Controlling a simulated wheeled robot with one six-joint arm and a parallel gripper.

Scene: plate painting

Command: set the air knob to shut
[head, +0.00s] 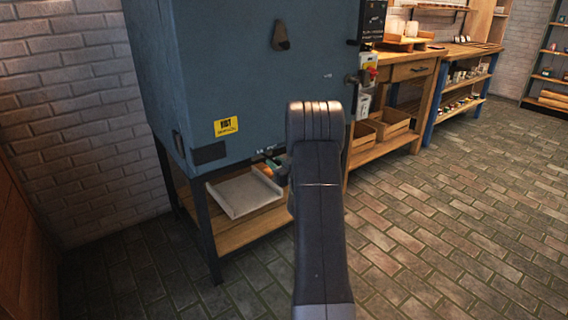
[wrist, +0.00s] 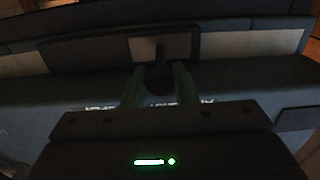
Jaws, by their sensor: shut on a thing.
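The air knob (wrist: 158,77) is a small dark knob on the underside edge of the blue-grey kiln (head: 245,80). In the wrist view it sits between the two greenish fingers of my gripper (wrist: 157,84), which are shut on it. White lettering beside the knob is partly hidden by the fingers, so I cannot read the knob's setting. In the head view my gripper (head: 273,166) is at the kiln's lower front edge, mostly hidden behind my arm, and the knob cannot be made out there.
A pale tray (head: 244,194) lies on the wooden shelf under the kiln. A dark fitting (head: 281,37) is on the kiln's front, with a yellow label (head: 225,127) lower left. A wooden bench (head: 408,72) stands to the right. The brick floor at right is clear.

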